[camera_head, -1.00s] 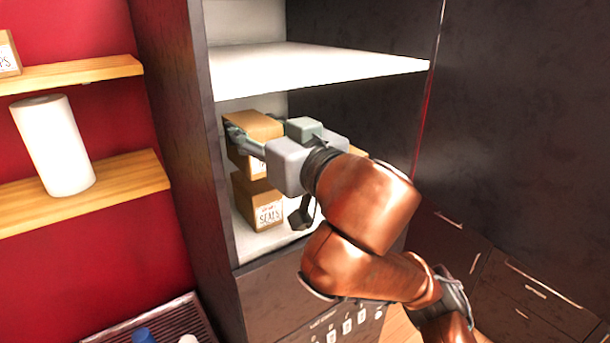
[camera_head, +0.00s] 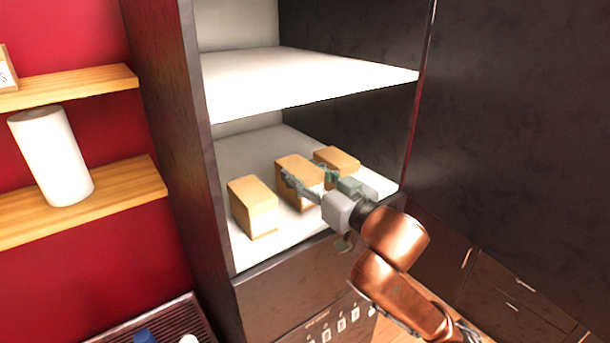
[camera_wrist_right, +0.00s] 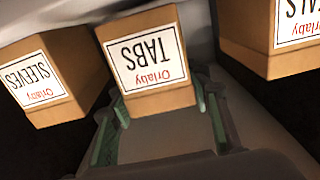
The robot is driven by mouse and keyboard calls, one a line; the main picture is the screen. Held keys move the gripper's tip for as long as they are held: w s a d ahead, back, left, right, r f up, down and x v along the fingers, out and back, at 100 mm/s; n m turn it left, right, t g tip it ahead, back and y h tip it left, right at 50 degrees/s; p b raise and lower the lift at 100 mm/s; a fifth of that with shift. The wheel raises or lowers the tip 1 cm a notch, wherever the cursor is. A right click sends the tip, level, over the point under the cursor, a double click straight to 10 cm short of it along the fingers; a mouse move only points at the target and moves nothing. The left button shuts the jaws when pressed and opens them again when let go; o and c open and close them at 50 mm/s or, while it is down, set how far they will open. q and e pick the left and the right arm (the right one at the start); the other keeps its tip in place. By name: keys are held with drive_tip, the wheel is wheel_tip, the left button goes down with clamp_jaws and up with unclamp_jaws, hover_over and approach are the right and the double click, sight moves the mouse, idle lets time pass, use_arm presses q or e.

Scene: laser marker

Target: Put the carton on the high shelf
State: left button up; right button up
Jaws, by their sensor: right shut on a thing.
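Three brown cartons are in the lower bay of a dark cabinet. My right gripper (camera_head: 306,177) is shut on the middle carton (camera_head: 292,167), with a finger on each side. Its label reads TABS in the right wrist view (camera_wrist_right: 147,55). I cannot tell whether its underside touches the shelf. The cabinet's white upper shelf (camera_head: 300,80) is above it, and its visible top is bare. My left gripper is not in view.
The left carton (camera_head: 253,207) shows as SEALS, partly cut off, in the wrist view (camera_wrist_right: 275,35). The right carton (camera_head: 337,160) reads SLEEVES there (camera_wrist_right: 55,75). The white lower shelf (camera_head: 245,155) has room behind. Wooden shelves (camera_head: 115,190) with a white roll (camera_head: 50,155) are left.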

drive_tip(key=shift+f, duration=0.45)
drive_tip(key=shift+f, duration=0.1)
drive_tip(key=o, duration=1.3)
drive_tip(key=shift+o, duration=0.2)
drive_tip(key=shift+s+d, duration=0.1)
drive_tip(key=shift+s, duration=0.05)
drive_tip(key=b+v, duration=0.2)
drive_tip(key=v, duration=0.9)
drive_tip(key=shift+s+d+b, duration=0.25)
drive_tip(key=shift+s+b, duration=0.05)
drive_tip(key=shift+b, duration=0.05)
